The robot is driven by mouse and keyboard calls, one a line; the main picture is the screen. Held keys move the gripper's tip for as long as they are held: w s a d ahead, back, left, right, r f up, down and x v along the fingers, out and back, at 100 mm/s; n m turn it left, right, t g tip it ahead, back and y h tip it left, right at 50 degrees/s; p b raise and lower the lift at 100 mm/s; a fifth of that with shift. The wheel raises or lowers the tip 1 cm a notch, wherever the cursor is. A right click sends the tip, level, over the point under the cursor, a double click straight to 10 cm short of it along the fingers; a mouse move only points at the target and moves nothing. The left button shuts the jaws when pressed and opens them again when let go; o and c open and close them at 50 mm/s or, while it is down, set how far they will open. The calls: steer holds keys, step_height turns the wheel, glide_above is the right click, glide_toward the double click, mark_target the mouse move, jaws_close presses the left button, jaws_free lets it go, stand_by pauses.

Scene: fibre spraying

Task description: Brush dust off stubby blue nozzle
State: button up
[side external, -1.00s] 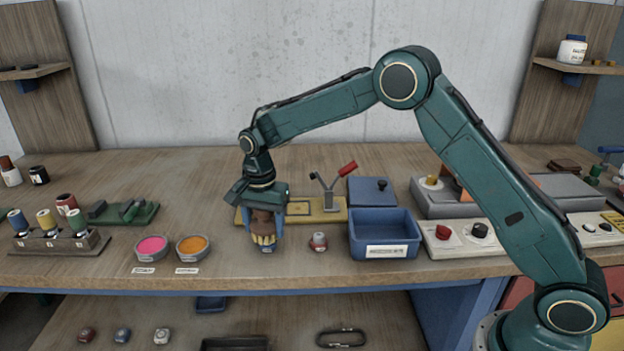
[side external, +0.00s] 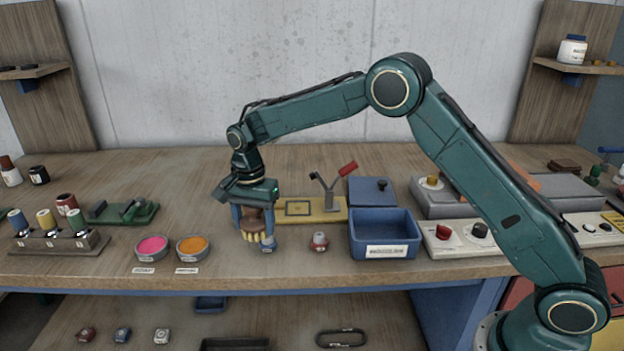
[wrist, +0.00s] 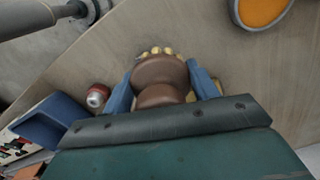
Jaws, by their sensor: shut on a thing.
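My gripper (side external: 253,233) is shut on a brush with a brown handle (side external: 252,217) and pale yellow bristles, pointing down low over the bench's front part. The wrist view shows the brown handle (wrist: 160,78) between my two blue fingers. A small blue piece (side external: 122,334), possibly the stubby blue nozzle, sits on the lower shelf, far below my gripper. A red piece with a pale grey top (side external: 319,241) stands upright on the bench, right of the brush and apart from it.
Pink (side external: 152,246) and orange (side external: 193,246) bowls stand left of the brush. A yellow plate with a red-handled clamp (side external: 325,207) is behind, and a blue bin (side external: 385,240) is to the right. A spool rack (side external: 62,244) stands at far left.

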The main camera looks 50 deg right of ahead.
steer(key=shift+r, duration=2.55)
steer(key=shift+r, duration=0.1)
steer(key=shift+r, duration=1.4)
steer(key=shift+w, duration=0.1)
